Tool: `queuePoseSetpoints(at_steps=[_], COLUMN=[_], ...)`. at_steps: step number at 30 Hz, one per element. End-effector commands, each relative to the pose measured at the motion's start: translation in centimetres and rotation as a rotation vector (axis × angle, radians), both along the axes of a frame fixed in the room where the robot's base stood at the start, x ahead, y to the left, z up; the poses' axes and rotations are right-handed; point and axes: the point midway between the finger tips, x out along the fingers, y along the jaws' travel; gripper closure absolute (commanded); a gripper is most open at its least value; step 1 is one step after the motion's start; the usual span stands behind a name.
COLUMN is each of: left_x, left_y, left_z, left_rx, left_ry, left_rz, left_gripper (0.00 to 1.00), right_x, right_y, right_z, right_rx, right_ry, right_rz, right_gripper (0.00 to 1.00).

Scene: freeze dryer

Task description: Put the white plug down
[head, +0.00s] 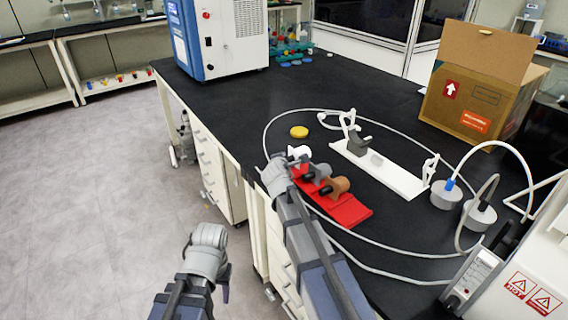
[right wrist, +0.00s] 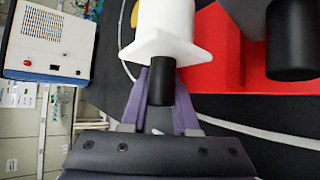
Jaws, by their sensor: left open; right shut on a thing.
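The white plug (head: 299,152) is at the far left end of the red rack (head: 348,211). In the right wrist view the white plug (right wrist: 168,32) has a wide white flange and a black stem. My right gripper (right wrist: 160,88) has its purple fingers either side of that stem and is shut on it. The plug lies over or against the red rack (right wrist: 215,75); I cannot tell whether it rests on it. In the head view the right fingertips are mostly hidden. My left gripper (head: 224,291) is open and empty, low over the floor left of the bench.
A grey plug (head: 318,171) and a brown plug (head: 338,186) sit on the rack. A yellow disc (head: 299,132) lies behind it.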

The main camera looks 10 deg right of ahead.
Motion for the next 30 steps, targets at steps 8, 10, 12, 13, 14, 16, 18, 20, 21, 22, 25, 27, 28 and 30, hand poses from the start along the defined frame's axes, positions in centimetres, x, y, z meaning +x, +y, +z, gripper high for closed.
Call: queuePoseSetpoints(at_steps=[8,10,12,13,14,16,18,20,21,22,25,27,28,30], left_x=[0.0,0.0,0.0,0.0,0.0,0.0,0.0,0.0,0.0,0.0,0.0,0.0,0.0,0.0], left_y=[0.0,0.0,0.0,0.0,0.0,0.0,0.0,0.0,0.0,0.0,0.0,0.0,0.0,0.0], left_z=[-0.8,-1.0,-1.2,-1.3,-1.4,-1.3,-1.3,-1.3,-1.3,-1.3,-1.0,-0.4,-0.1,0.7], left_rx=[0.000,0.000,0.000,0.000,0.000,0.000,0.000,0.000,0.000,0.000,0.000,0.000,0.000,0.000], left_ry=[0.000,0.000,0.000,0.000,0.000,0.000,0.000,0.000,0.000,0.000,0.000,0.000,0.000,0.000], left_rz=[0.000,0.000,0.000,0.000,0.000,0.000,0.000,0.000,0.000,0.000,0.000,0.000,0.000,0.000], left_gripper=[0.50,0.50,0.50,0.50,0.50,0.50,0.50,0.50,0.50,0.50,0.50,0.50,0.50,0.50], right_x=[0.0,0.0,0.0,0.0,0.0,0.0,0.0,0.0,0.0,-0.1,-0.1,-0.1,-0.1,-0.7], right_y=[0.0,0.0,0.0,0.0,0.0,0.1,0.1,0.1,0.1,0.1,0.1,0.1,0.1,0.3], right_z=[-0.8,-1.0,-1.3,-1.4,-1.5,-1.4,-1.4,-1.5,-1.5,-1.5,-1.2,-0.6,-0.2,0.5], right_rx=[0.001,0.003,0.004,0.004,0.005,0.006,0.007,0.007,0.006,0.006,0.006,0.006,0.006,0.005], right_ry=[0.002,0.002,0.003,0.004,0.004,0.006,0.005,0.005,0.006,0.006,0.006,0.006,0.006,0.005], right_rz=[-0.001,-0.001,-0.002,-0.002,-0.003,-0.002,-0.003,-0.003,-0.002,-0.002,-0.001,-0.002,-0.002,-0.001], right_gripper=[1.00,1.00,1.00,1.00,1.00,1.00,0.69,0.62,0.57,0.54,0.43,0.42,0.42,0.42])
